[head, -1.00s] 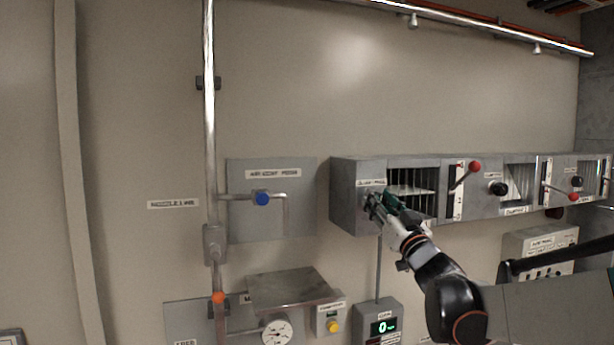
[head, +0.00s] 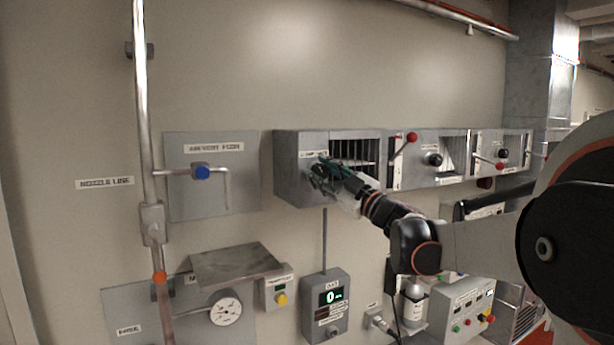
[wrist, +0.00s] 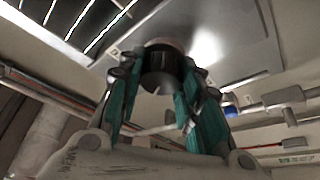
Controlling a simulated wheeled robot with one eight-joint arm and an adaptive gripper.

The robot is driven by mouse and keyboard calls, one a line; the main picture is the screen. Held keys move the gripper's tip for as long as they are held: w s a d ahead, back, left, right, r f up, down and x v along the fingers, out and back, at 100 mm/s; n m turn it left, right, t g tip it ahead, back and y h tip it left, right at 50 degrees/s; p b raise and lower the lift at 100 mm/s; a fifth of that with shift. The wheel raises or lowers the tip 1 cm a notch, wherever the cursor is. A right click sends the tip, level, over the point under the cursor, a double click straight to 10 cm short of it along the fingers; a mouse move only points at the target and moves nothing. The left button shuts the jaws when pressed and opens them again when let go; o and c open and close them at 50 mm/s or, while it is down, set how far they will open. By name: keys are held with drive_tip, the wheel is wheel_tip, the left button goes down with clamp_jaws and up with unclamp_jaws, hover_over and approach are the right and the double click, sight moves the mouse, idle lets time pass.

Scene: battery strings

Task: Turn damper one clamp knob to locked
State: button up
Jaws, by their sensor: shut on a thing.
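The first damper box (head: 284,172) is the leftmost grey box in the row on the wall, with a label and a louvred opening. Its clamp knob is hidden behind my gripper in the head view. In the wrist view a dark round knob (wrist: 160,72) stands out from the grey panel. My gripper (wrist: 156,92) has its teal-lined fingers on both sides of that knob and is shut on it. In the head view my gripper (head: 322,176) is at the left front of the box, beside the louvres. I cannot tell the knob's locked mark.
A red-tipped lever (head: 411,138) is just right of the first opening. Black knobs (head: 434,159) and another red lever (head: 499,165) sit further right. A blue-handled valve (head: 202,172) is on the left plate. A display box (head: 331,302) hangs below.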

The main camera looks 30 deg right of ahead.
drive_tip(key=shift+n+g+y, duration=0.35)
drive_tip(key=shift+n+g, duration=0.1)
drive_tip(key=shift+n, duration=0.75)
drive_tip(key=shift+n+g+y, duration=0.35)
drive_tip(key=shift+n+g, duration=0.1)
drive_tip(key=shift+n, duration=0.75)
drive_tip(key=o, duration=1.1)
drive_tip(key=shift+c, duration=0.2)
drive_tip(key=v, duration=0.7)
drive_tip(key=shift+s, duration=0.25)
drive_tip(key=shift+f, duration=0.1)
